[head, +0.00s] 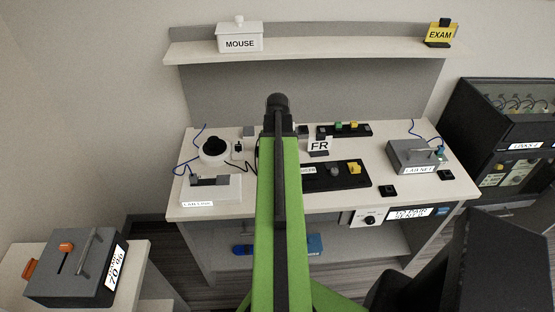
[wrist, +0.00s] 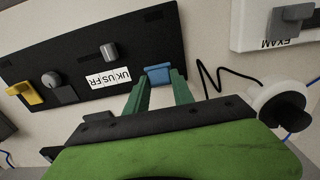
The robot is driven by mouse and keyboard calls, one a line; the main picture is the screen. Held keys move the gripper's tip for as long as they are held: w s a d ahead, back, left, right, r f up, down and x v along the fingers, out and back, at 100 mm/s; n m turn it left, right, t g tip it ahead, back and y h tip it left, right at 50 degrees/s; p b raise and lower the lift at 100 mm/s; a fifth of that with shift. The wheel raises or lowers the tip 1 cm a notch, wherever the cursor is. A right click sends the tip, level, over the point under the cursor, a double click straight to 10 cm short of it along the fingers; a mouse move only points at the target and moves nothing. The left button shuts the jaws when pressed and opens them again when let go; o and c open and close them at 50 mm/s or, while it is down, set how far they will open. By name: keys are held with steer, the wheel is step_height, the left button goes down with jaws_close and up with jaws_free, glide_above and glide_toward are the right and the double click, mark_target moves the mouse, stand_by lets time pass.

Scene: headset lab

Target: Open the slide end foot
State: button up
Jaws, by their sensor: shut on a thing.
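In the wrist view my gripper (wrist: 162,84) has its two green fingers on either side of a blue block (wrist: 158,73) at the edge of a black panel (wrist: 140,35). It is shut on this block; I cannot tell whether the block is the slide end foot. The panel bears a UK US FR label (wrist: 109,78), a grey slider knob (wrist: 110,51), a round grey knob (wrist: 52,79) and a yellow piece (wrist: 25,93). In the head view the panel (head: 318,183) lies on the bench, partly behind my green arm, which hides the gripper and blue block.
A white device (head: 212,190) stands left on the bench (head: 420,195), with a white round part and blue cable. An FR sign (head: 319,146) stands behind the panel. A grey LAB NET box (head: 408,157) is at right. A shelf (head: 330,49) runs above.

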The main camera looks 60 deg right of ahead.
steer(key=shift+w+d+g+y, duration=0.45)
steer(key=shift+d+g+y, duration=0.05)
steer(key=shift+d+y, duration=0.1)
jaws_close()
steer(key=shift+w+d+g+y+b, duration=0.15)
steer(key=shift+g+y+b, duration=0.25)
steer(key=shift+y, duration=0.2)
steer(key=o, duration=1.1)
jaws_free()
steer(key=p+v, duration=1.7)
steer(key=shift+r, duration=0.25)
